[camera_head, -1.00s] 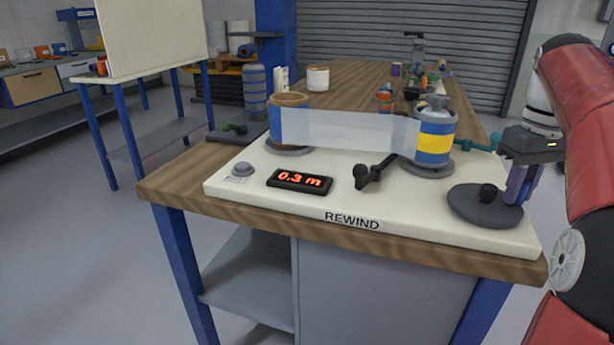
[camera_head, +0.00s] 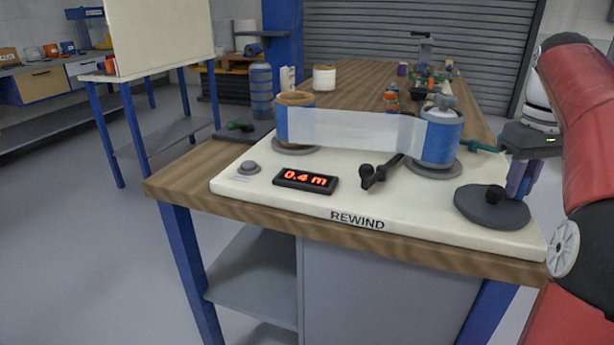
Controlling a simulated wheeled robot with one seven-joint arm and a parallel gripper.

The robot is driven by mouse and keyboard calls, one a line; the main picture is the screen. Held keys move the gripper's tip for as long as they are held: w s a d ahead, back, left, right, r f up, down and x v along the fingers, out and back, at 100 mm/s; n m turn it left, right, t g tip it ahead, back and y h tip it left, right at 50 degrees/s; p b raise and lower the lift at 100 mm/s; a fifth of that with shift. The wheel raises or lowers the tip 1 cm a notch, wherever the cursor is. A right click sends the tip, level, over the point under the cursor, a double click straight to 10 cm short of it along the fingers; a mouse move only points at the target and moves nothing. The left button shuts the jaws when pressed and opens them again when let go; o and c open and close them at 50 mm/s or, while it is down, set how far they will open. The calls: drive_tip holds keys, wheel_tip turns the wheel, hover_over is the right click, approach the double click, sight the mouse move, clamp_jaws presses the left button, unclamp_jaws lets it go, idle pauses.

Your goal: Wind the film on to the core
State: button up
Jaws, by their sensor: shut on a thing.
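A pale, see-through film strip (camera_head: 345,132) stretches between two upright rollers. The left roller, a brown-rimmed core (camera_head: 295,99), stands on a grey disc. The right roller is blue (camera_head: 440,143) with a grey top, also on a grey disc. A display (camera_head: 305,181) reads 0.4 m. A dark crank wheel (camera_head: 488,210) with a black knob lies at the right of the white REWIND board. My gripper (camera_head: 518,190) points down at the wheel's right rim, shut on the crank handle, which is mostly hidden between the fingers.
The white board (camera_head: 400,212) sits on a wooden bench. A black lever (camera_head: 380,171) lies in front of the film, and a grey button (camera_head: 248,168) is at the left. Small coloured items and a white roll (camera_head: 324,78) stand farther back.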

drive_tip(key=shift+w+a, duration=0.25)
drive_tip(key=shift+w, duration=0.25)
drive_tip(key=shift+w+a, duration=0.2)
drive_tip(key=shift+w, duration=0.3)
drive_tip(key=shift+f, duration=0.1)
drive_tip(key=shift+w+a, duration=0.7)
drive_tip(key=shift+a, duration=0.2)
